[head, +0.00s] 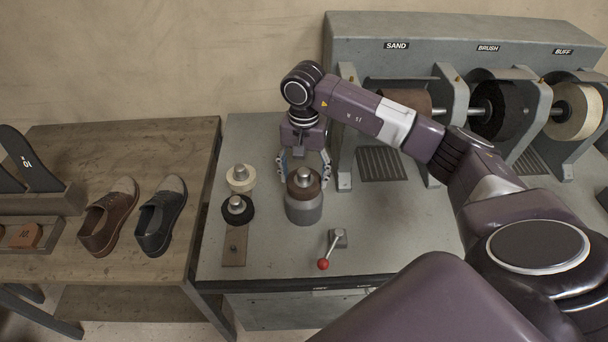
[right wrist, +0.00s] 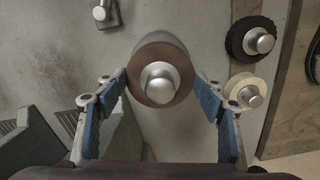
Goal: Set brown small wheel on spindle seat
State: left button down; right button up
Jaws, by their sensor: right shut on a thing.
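The brown small wheel (head: 293,189) has a metal hub and is at the top of a grey cylindrical spindle seat (head: 304,212) on the machine table. In the right wrist view the brown wheel (right wrist: 147,92) covers most of the grey seat (right wrist: 170,41). I cannot tell whether the wheel rests on the seat or is slightly above it. My right gripper (head: 304,172) comes down from above, with its blue-padded fingers (right wrist: 162,82) on both sides of the wheel, shut on it. My left gripper is not in view.
A cream wheel (head: 240,183) and a black wheel (head: 238,213) sit on a brown strip (head: 235,250) to the left. A red-knobbed lever (head: 324,264) stands in front. Sand, brush and buff wheels (head: 500,108) are behind right. Two shoes (head: 160,218) are on the left table.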

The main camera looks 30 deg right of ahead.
jog(key=o, duration=1.4)
jog(key=shift+o, duration=0.2)
jog(key=shift+r, duration=0.1)
notch_tip(320, 180, up, 12)
